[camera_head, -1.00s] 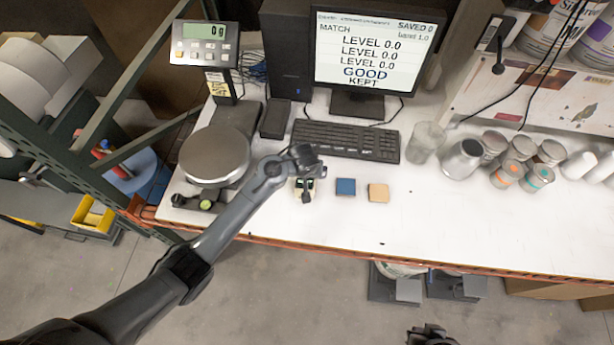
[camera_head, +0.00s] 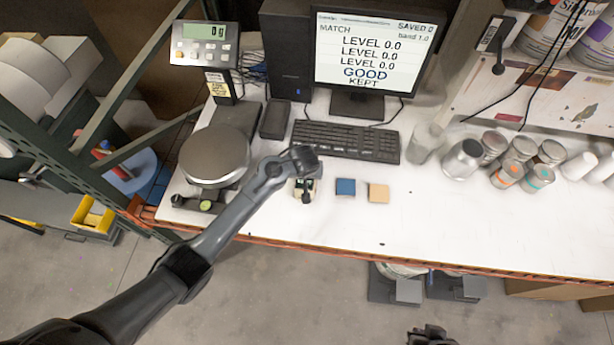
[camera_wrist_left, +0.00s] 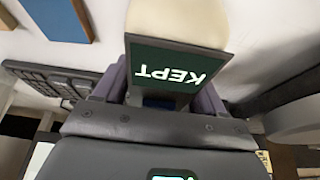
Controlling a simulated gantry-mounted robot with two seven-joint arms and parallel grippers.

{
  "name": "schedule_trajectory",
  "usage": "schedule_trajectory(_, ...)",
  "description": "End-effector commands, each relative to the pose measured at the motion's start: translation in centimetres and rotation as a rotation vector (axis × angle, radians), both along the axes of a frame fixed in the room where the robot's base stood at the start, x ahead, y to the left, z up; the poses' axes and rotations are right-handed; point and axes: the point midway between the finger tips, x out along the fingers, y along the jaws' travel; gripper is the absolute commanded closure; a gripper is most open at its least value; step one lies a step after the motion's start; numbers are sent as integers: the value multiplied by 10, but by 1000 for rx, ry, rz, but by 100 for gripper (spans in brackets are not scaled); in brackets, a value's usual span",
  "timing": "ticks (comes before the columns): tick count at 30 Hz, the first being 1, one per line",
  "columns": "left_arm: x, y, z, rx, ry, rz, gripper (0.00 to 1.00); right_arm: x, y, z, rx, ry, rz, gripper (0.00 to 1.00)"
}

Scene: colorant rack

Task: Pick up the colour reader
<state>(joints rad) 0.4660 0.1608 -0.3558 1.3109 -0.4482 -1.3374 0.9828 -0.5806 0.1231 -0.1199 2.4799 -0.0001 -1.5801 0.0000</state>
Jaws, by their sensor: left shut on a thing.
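The colour reader (camera_wrist_left: 178,66) is a small pale device with a dark green screen that reads KEPT. In the left wrist view it sits between the two fingers of my left gripper (camera_wrist_left: 165,92), which is shut on it. In the head view my left gripper (camera_head: 305,190) points down over the reader at the front of the white bench, left of a blue tile (camera_head: 345,187), and hides most of it. I cannot tell whether the reader touches the bench. Part of my right gripper (camera_head: 430,336) shows at the bottom edge, its fingers unclear.
A tan tile (camera_head: 378,193) lies right of the blue one. A keyboard (camera_head: 345,141) and monitor (camera_head: 362,60) stand behind. A scale (camera_head: 214,154) is at left. Several cans (camera_head: 520,148) stand at right. The bench's front right is clear.

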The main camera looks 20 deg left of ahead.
Motion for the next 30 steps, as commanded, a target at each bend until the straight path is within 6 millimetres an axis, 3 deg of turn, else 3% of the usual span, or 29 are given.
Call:
schedule_trajectory(11,1,-1,9,-2,-2,0,97,0,0,1,0,0,0,100)
schedule_trajectory(19,1,-2,43,-5,-5,0,97,0,0,1,2,-1,-2,100)
schedule_trajectory(30,-17,-68,83,-3,-5,-3,97,0,2,-8,7,-1,-4,100)
